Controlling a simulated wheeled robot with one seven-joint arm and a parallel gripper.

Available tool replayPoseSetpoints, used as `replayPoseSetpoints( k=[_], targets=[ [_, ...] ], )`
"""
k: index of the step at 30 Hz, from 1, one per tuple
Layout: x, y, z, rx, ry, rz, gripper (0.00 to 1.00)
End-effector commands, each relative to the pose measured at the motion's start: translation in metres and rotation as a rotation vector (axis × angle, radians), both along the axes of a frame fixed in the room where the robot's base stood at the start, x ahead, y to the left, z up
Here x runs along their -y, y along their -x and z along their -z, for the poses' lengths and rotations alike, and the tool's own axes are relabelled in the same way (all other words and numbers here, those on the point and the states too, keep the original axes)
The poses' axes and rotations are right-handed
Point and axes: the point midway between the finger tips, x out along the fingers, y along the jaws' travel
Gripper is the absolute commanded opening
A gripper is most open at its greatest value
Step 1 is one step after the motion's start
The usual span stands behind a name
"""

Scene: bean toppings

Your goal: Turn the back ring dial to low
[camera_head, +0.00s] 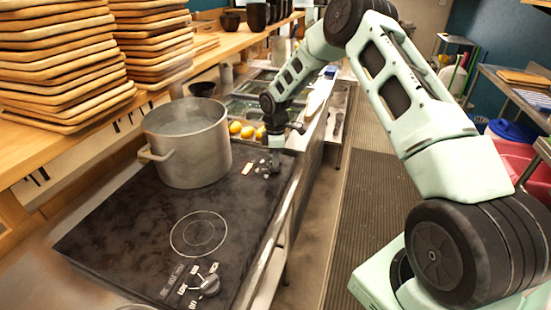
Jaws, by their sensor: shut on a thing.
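The black cooktop (115,240) has a dial for each ring on its right side. The back ring dial (267,169) is small and dark, with its pointer and markings too small to read. My gripper (275,158) reaches down from above and is shut on this dial, partly covering it. A large grey pot (190,145) stands on the back ring and hides it. The front ring (199,234) is bare, and its dial (207,284) sits near the front right corner with white lettering around it.
Several yellow round items (247,131) lie behind the cooktop, close to my gripper. Stacked wooden boards (60,65) fill the shelf at left. Dark bowls (230,21) stand farther back. The aisle with a dark mat (365,210) is open at right.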

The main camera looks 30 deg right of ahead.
Motion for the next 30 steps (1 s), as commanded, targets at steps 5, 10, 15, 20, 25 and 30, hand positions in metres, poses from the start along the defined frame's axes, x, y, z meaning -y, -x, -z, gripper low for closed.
replayPoseSetpoints(
  k=[5, 10, 15, 20, 25, 30],
  targets=[
    [0.001, -0.001, -0.001, 0.002, 0.001, 0.001, 0.36],
    [0.0, 0.0, -0.001, 0.001, 0.0, 0.001, 0.36],
    [0.001, -0.001, -0.009, 0.004, 0.001, 0.002, 0.36],
    [0.001, -0.001, -0.036, 0.006, 0.002, 0.002, 0.36],
    [0.001, -0.002, -0.076, 0.007, 0.002, 0.003, 0.36],
    [0.001, -0.001, -0.116, 0.007, 0.002, 0.002, 0.36]
  ],
)
